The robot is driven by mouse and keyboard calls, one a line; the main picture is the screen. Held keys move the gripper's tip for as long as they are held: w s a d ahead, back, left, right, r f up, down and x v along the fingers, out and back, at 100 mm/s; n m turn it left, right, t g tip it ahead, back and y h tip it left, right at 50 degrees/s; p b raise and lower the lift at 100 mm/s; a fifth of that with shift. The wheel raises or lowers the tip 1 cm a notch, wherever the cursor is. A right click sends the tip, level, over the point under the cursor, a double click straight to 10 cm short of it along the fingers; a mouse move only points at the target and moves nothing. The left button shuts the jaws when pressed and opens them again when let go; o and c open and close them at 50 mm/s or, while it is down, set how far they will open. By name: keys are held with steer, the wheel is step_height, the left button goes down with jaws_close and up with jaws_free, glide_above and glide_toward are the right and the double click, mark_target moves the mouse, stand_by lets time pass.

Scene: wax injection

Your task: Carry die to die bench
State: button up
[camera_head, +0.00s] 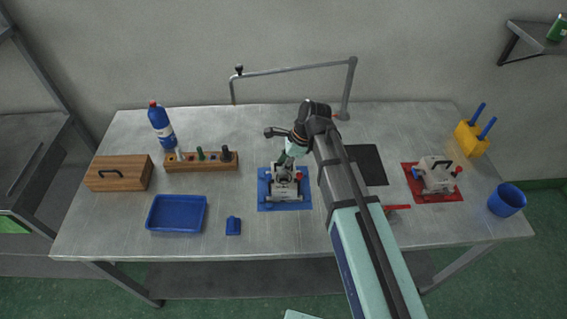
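A grey metal die (284,186) sits on or just above a blue mat (264,203) in the middle of the metal bench (330,228). A second, similar grey die (437,177) with a handle and red and blue parts is on a red mat (412,197) at the right. My gripper (284,168) points down at the top of the die over the blue mat. Its fingers are small and partly merge with the die, so I cannot tell whether they grip it.
A blue tray (177,214), wooden box (119,174), tool rack (202,168) and bottle (161,125) stand left. A black pad (367,165) is behind my arm. A blue cup (506,200) and yellow holder (470,139) stand right. A metal pipe frame (292,70) rises behind.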

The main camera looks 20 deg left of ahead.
steer(key=v, duration=1.2)
steer(key=shift+a, duration=0.1)
